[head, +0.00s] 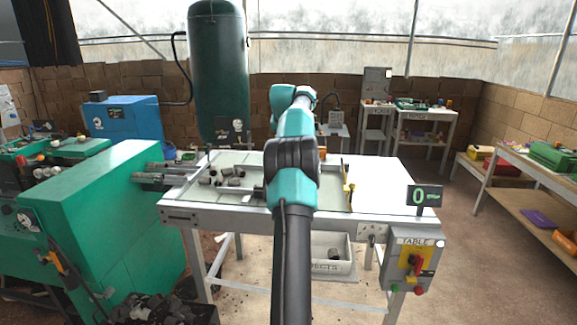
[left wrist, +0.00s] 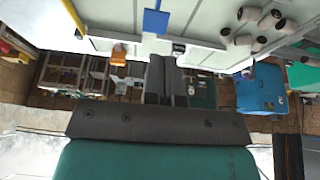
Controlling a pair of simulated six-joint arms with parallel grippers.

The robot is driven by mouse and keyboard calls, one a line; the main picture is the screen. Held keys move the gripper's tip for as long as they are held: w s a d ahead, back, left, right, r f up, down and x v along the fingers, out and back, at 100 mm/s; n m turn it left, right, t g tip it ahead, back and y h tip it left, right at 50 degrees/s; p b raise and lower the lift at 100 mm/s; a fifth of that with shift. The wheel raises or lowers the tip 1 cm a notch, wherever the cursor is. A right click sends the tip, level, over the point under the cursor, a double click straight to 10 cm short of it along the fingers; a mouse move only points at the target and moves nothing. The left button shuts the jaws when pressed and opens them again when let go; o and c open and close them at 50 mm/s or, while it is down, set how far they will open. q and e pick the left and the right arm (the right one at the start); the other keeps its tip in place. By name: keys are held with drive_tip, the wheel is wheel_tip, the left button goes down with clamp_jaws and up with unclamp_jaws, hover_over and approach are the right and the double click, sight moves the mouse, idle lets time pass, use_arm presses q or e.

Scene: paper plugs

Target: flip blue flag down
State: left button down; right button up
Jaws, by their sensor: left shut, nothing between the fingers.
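A blue flag (left wrist: 155,20) shows at the top of the left wrist view, beside the edge of the pale work table. Whether it stands up or lies flat I cannot tell. I do not make it out in the head view, where my arm covers the middle of the table. My left gripper (left wrist: 161,62) shows as two dark fingers held together, empty, in the left wrist view. It appears apart from the flag. In the head view its fingers are hidden behind the arm. My right gripper is in neither view.
The table (head: 385,195) carries several grey paper plugs (head: 228,175) on its left part and a yellow piece (head: 349,195) at right. A green machine (head: 110,215) stands at left. A control box (head: 412,260) hangs at the front right corner. The table's right part is clear.

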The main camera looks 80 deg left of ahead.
use_arm(q)
drive_tip(key=shift+f, duration=0.15)
drive_tip(key=x, duration=1.3)
drive_tip(key=shift+w+d+f, duration=0.1)
drive_tip(key=shift+f, duration=0.3)
drive_tip(key=shift+f, duration=0.1)
drive_tip(key=shift+w+a+f, duration=0.2)
drive_tip(key=shift+a+f, duration=0.5)
drive_tip(key=shift+f, duration=0.1)
drive_tip(key=shift+w+a+f, duration=0.25)
drive_tip(key=shift+a+f, duration=0.4)
drive_tip(key=shift+f, duration=0.1)
drive_tip(key=v, duration=1.7)
drive_tip(key=shift+r, duration=0.25)
